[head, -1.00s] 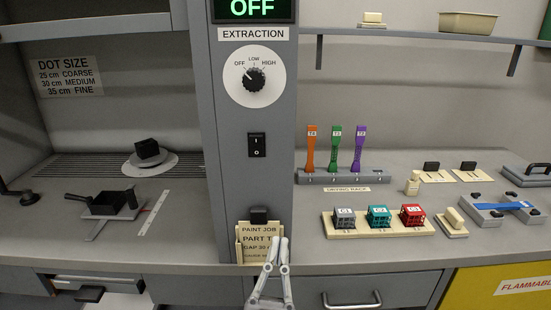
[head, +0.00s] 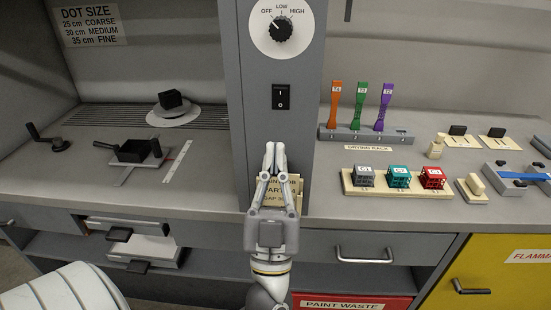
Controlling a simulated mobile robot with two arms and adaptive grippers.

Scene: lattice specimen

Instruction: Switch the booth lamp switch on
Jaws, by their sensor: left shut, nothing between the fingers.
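The booth lamp switch (head: 282,97) is a black rocker marked I and O on the front of the grey column, below the round extraction dial (head: 281,29). My left gripper (head: 274,146) is shut and empty, its fingers pointing up. In the picture its fingertips are a little below and left of the switch, apart from it. The gripper hides part of the job card (head: 291,190) at the foot of the column. I cannot tell which way the rocker is pressed. My right gripper is not in view.
To the right stand a drying rack (head: 366,136) with orange, green and purple tools, and a cream tray (head: 397,189) with grey, teal and red blocks. Space before the switch looks clear.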

